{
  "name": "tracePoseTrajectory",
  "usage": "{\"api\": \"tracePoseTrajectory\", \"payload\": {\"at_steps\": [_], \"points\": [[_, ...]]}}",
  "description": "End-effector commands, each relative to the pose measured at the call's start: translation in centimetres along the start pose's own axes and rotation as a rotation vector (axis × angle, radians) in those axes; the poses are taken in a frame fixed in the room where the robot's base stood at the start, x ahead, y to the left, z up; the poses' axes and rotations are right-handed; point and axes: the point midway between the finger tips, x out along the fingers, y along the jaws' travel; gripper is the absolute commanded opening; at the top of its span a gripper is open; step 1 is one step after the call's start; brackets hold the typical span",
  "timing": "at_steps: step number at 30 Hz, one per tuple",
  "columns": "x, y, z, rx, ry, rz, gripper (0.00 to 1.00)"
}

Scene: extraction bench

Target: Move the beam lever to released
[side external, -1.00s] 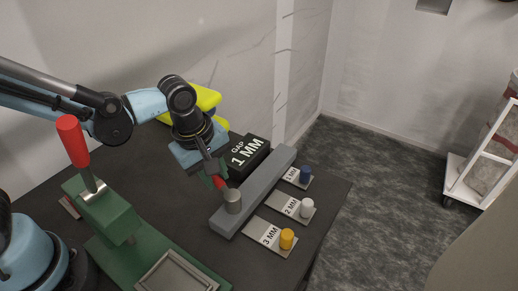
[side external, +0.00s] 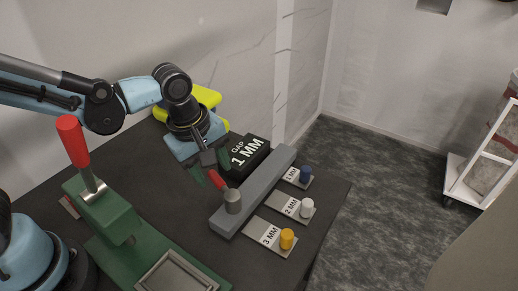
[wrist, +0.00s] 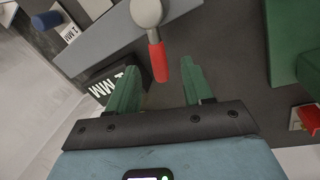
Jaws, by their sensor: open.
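The beam lever has a red handle (side external: 217,180) on a round grey pivot (side external: 233,201), mounted on a long grey beam (side external: 262,185). Its handle points up-left, toward my gripper. In the wrist view the red handle (wrist: 157,61) points down from its pivot (wrist: 147,12), its end near the space between my fingers. My gripper (side external: 210,167) is open, with green fingers apart and nothing held. It is just behind and left of the handle's end in the side view. In the wrist view a clear gap shows between my gripper's fingertips (wrist: 160,78).
A black "GAP 1 MM" box (side external: 247,156) stands close beside my gripper. Plates with a blue knob (side external: 305,173), white knob (side external: 307,208) and orange knob (side external: 287,239) lie beyond the beam. A green press (side external: 110,215) with a larger red-handled lever (side external: 74,142) stands left.

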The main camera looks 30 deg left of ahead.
Motion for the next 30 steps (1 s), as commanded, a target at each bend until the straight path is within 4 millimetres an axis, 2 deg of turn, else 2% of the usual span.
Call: {"api": "tracePoseTrajectory", "payload": {"at_steps": [12,18,24,30], "points": [[-6.2,-0.1,0.0,-0.001,0.000,-0.001,0.51],[-8.6,-0.1,0.0,-0.001,0.000,-0.001,0.51],[-9.8,-0.1,0.0,-0.001,0.000,-0.001,0.51],[-10.1,-0.1,0.0,-0.001,0.000,-0.001,0.51]]}}
